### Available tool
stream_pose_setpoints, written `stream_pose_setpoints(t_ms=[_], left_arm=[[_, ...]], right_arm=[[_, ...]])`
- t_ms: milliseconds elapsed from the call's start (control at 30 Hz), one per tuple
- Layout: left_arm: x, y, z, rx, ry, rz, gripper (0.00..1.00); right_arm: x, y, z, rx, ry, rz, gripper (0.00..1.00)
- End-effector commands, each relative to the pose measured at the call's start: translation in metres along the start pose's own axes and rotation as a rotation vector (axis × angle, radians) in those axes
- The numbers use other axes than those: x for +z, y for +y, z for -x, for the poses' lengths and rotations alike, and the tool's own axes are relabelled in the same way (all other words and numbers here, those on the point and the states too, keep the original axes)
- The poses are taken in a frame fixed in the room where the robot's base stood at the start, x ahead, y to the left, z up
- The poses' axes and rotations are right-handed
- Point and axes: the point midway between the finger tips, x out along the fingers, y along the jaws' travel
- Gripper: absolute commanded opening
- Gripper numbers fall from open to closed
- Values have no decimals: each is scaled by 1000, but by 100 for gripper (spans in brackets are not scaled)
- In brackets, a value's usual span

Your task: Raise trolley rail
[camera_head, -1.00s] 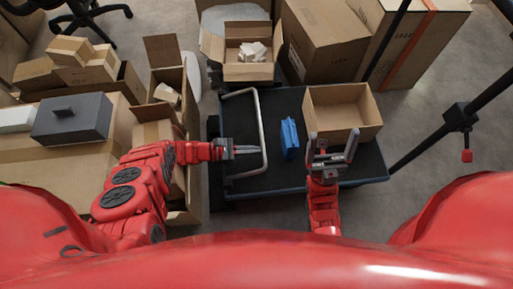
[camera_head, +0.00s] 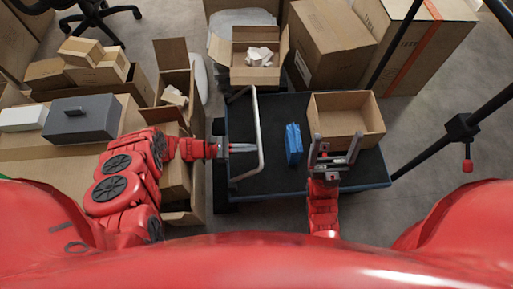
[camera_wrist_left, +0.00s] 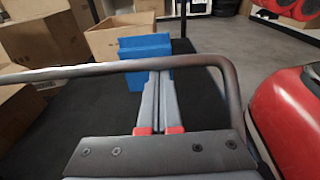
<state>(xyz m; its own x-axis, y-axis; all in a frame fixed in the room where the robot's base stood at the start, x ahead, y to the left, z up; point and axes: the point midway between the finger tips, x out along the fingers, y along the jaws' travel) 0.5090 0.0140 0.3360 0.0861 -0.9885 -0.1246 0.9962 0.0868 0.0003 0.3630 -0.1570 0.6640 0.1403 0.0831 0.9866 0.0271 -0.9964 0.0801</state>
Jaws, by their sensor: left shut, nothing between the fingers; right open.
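The trolley rail (camera_head: 259,125) is a grey metal U-shaped bar at the left end of the dark trolley (camera_head: 283,185). It stands tilted above the deck, its crossbar to the right of its two ends. My left gripper (camera_head: 254,147) is shut and empty, its fingers reaching from the left to the crossbar. In the left wrist view, the rail (camera_wrist_left: 100,69) crosses over the shut fingers (camera_wrist_left: 160,80); whether they touch it I cannot tell. My right gripper (camera_head: 335,147) is open and empty above the trolley's front edge.
On the trolley stand a blue object (camera_head: 293,143) and an open carton (camera_head: 346,139). Cartons crowd the left, with a grey box (camera_head: 80,118) on one. An open carton with white packing (camera_head: 254,75) and larger cartons (camera_head: 328,42) stand behind. A black pole (camera_head: 430,155) slants at right.

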Motion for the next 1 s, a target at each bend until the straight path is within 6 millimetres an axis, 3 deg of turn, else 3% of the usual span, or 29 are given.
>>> stream_pose_setpoints(t_ms=[200, 500, 1000], left_arm=[[14, 0, 20, 1, -1, 1, 0], [21, 1, 44, 1, 2, -2, 0], [20, 0, 44, 0, 1, 0, 0]], right_arm=[[0, 0, -8, 11, -9, -4, 86], [1, 0, -8, 14, -12, -4, 86], [1, 0, -8, 14, -12, -4, 86]])
